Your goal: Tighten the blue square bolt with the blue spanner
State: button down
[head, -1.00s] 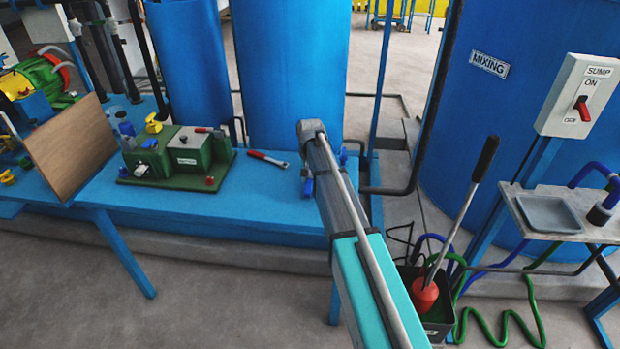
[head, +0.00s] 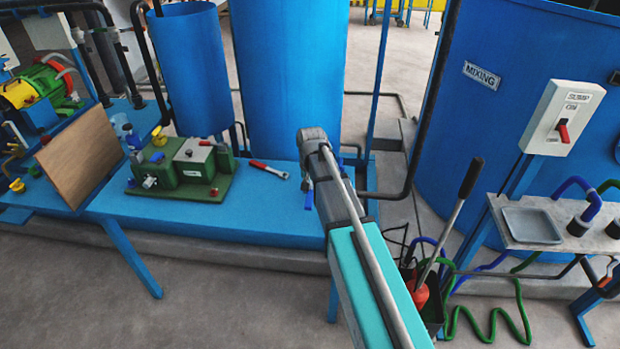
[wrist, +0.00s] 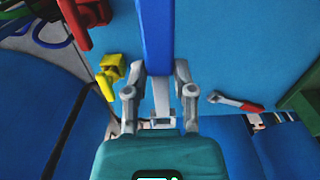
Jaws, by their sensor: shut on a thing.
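My gripper (wrist: 160,72) is shut on a long blue bar, the blue spanner (wrist: 157,35), which runs away from the fingers toward the top of the wrist view. In the head view my arm hides most of the gripper; a small blue piece (head: 308,194) shows just left of the arm's end, over the blue table. The green block assembly (head: 182,170) sits on the table left of the arm, with a yellow part on top. I cannot make out the blue square bolt for certain.
A red-handled tool (head: 268,169) lies on the blue table (head: 250,215), and also shows in the wrist view (wrist: 237,103). A brown board (head: 78,157) leans at the left. Blue tanks (head: 290,80) stand behind. A black bucket (head: 435,315) with a long-handled tool is at right.

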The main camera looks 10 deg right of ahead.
aim_at(311, 198)
jog(key=shift+s+a+r+p, duration=0.15)
jog(key=shift+s+r+p, duration=0.2)
jog(key=shift+s, duration=0.55)
jog(key=shift+s+a+r+p, duration=0.15)
jog(key=shift+s+r, duration=0.3)
jog(key=shift+s, duration=0.45)
jog(key=shift+s, duration=0.15)
